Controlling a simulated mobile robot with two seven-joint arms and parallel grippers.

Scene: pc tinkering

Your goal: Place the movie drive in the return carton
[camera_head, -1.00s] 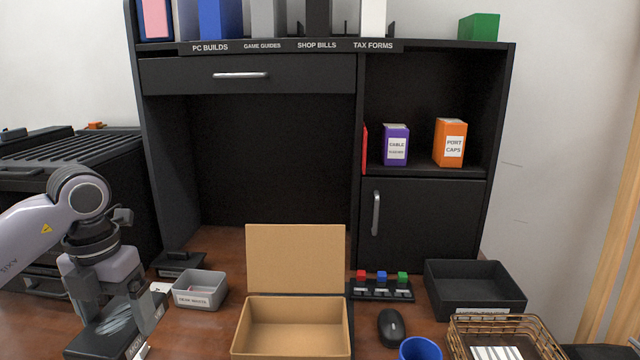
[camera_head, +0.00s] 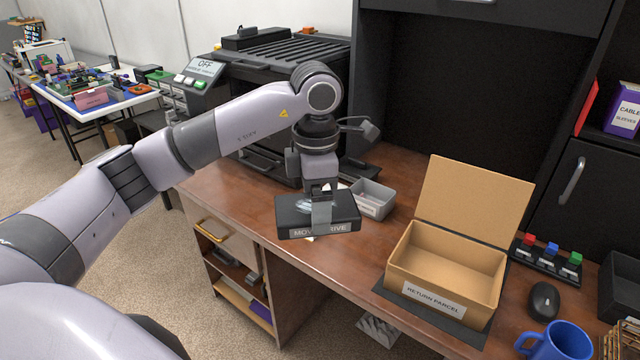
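The movie drive (camera_head: 290,222) is a black box with a label reading "MOV… DRIVE", part of which a gripper finger covers. My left gripper (camera_head: 321,212) points down and is shut on the drive, with a finger across its front face. The drive appears to be held above the desk's left front edge. The return carton (camera_head: 440,272) is an open, empty brown box labelled "RETURN PARCEL", right of the drive, with its lid raised at the back. My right gripper is not in view.
A small grey bin (camera_head: 371,199) sits between the drive and the carton, further back. A button block (camera_head: 546,257), a black mouse (camera_head: 543,300) and a blue mug (camera_head: 556,341) stand right of the carton. A black slatted machine (camera_head: 282,75) is behind my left arm.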

